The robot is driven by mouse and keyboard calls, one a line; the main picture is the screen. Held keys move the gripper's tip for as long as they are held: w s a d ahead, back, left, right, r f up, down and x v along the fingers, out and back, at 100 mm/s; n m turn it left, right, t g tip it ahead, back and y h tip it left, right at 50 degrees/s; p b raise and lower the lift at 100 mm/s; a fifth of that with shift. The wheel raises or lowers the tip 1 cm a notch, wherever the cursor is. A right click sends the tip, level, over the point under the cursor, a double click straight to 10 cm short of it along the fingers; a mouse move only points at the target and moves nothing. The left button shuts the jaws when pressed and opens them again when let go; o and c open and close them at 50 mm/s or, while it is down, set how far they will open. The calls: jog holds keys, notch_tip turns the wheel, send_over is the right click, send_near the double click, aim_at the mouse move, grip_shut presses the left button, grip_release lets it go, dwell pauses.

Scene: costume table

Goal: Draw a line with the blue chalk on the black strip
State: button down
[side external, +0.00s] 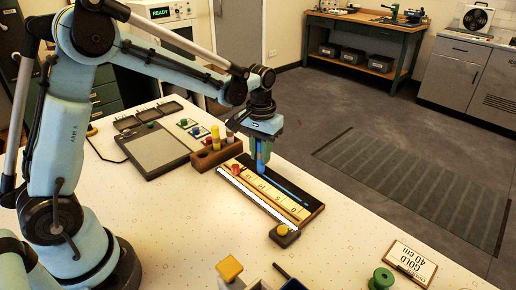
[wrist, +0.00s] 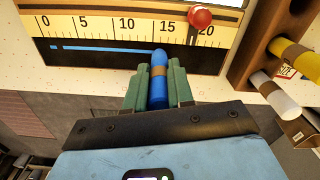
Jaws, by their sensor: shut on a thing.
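My gripper (wrist: 155,85) is shut on the blue chalk (wrist: 158,87), which has a brown band. The chalk's tip is over the black strip (wrist: 200,58), at the right end of a blue line (wrist: 100,49) in the wrist view. Whether the tip touches cannot be told. The line runs from near the scale's 0 to the tip, short of the red knob (wrist: 200,16). In the side view, my gripper (side external: 261,160) is at the far end of the board, and the line (side external: 288,190) runs along the black strip (side external: 300,193) toward the near end.
A numbered yellow scale (side external: 270,192) lies beside the strip, with a white bar (side external: 258,197) along it. A wooden rack (side external: 217,156) with chalks stands close to my gripper.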

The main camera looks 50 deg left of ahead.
jog(key=shift+a+f, duration=0.1)
jog(key=shift+a, duration=0.25)
jog(key=shift+a, duration=1)
jog(key=shift+a, duration=0.15)
jog(key=shift+a, duration=0.3)
notch_tip(320, 180, up, 6)
dwell(1.0)
jog(key=shift+d, duration=0.1)
